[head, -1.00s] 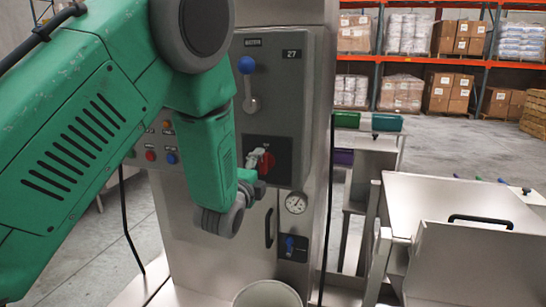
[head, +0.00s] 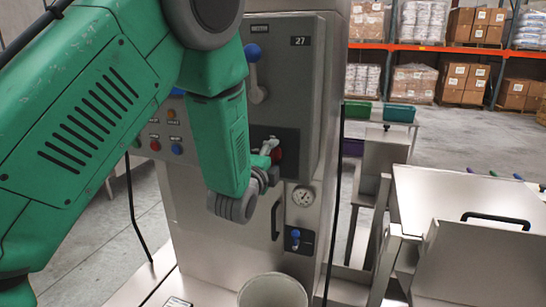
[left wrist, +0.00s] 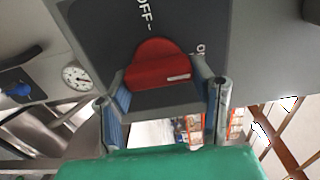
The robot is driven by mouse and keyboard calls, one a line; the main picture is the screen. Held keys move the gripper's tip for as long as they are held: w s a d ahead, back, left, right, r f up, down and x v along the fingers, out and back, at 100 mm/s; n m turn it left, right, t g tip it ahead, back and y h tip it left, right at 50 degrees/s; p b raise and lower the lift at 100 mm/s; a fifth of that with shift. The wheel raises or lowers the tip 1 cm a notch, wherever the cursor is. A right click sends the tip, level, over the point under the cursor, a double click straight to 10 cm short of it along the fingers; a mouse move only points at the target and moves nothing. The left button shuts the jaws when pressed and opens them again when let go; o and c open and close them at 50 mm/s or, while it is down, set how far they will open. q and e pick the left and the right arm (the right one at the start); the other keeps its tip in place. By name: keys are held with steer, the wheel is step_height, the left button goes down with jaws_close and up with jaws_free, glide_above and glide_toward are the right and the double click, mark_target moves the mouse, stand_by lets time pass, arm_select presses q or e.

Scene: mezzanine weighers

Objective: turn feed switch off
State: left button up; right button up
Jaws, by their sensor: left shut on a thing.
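The feed switch is a red rotary knob (head: 277,155) on a dark plate on the grey front panel marked 27. In the left wrist view the red knob (left wrist: 158,62) fills the space between my fingers, with a short pale mark at its lower right. The word OFF shows on the plate above it; a second label at right is partly hidden. My left gripper (head: 268,150) is shut on the knob, one finger on each side (left wrist: 163,88). In the head view the fingers cover part of the knob. My right gripper is not in view.
A blue-knobbed lever (head: 254,72) stands above the switch. A round gauge (head: 303,196) and a small blue valve handle (head: 295,236) sit below it. A pale bucket (head: 272,290) stands beneath. Steel bins (head: 470,235) are at right.

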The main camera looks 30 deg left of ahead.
arm_select(q)
steer(key=shift+a, duration=0.45)
steer(key=shift+n, duration=0.4)
steer(key=n+b, duration=0.1)
steer(key=n, duration=0.1)
steer(key=shift+f+n+b, duration=0.1)
steer(key=shift+n+b, duration=0.2)
steer(key=shift+b, duration=0.05)
steer(key=n+b, duration=0.2)
steer(key=n, duration=0.3)
steer(key=shift+f, duration=0.1)
steer(key=n+b, duration=0.1)
steer(key=n, duration=0.1)
steer(key=n+b, duration=0.1)
steer(key=n, duration=0.2)
steer(key=shift+s+f, duration=0.1)
steer(key=shift+f, duration=0.1)
steer(key=n+b, duration=0.2)
steer(key=n, duration=0.2)
steer(key=shift+n, duration=0.3)
steer(key=shift+d, duration=0.1)
